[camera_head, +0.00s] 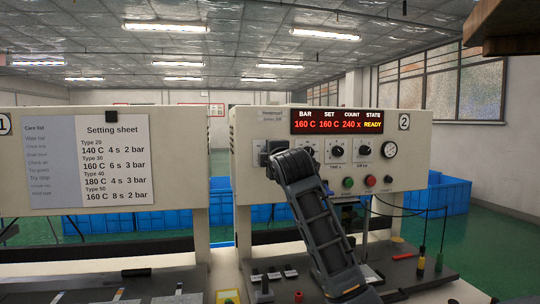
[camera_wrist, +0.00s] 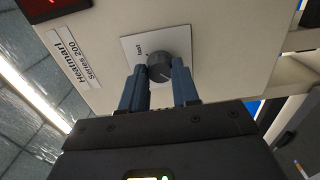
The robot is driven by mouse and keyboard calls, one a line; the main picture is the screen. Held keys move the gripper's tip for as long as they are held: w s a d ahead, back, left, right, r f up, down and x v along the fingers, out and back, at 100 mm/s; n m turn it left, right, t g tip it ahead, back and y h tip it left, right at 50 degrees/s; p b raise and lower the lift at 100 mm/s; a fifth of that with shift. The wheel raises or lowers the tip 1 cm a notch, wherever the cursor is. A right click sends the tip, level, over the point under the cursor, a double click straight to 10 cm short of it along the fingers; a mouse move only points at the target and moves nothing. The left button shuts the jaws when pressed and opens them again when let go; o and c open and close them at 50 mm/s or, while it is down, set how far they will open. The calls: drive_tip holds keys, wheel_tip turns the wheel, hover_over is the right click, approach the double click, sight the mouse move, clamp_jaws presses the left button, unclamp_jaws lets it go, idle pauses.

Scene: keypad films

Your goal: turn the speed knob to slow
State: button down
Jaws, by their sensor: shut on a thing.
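The speed knob (camera_wrist: 158,66) is a dark round knob on a white plate (camera_wrist: 172,42) in the wrist view. The word "fast" shows on the plate beside it; no "slow" label is visible. My gripper (camera_wrist: 159,76) is shut on the knob, with one blue-grey finger on each side. The knob's pointer is too small to read clearly. In the head view my gripper (camera_head: 273,150) is at the left part of machine 2's front panel (camera_head: 420,155), and my arm and gripper hide the knob there.
The panel also carries a red display (camera_head: 337,121) reading READY, other knobs such as the time knob (camera_head: 337,151), a gauge (camera_head: 390,150), and green and red buttons (camera_head: 370,181). A setting sheet (camera_head: 115,160) is on machine 1 at left. Cables hang at right.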

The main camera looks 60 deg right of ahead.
drive_tip(key=shift+f, duration=0.1)
idle(0.3)
drive_tip(key=c, duration=0.8)
unclamp_jaws()
drive_tip(key=shift+a, duration=0.1)
drive_tip(key=b+v, duration=0.1)
drive_tip(key=v, duration=0.6)
drive_tip(key=shift+s+a, duration=0.2)
drive_tip(key=shift+s, duration=0.05)
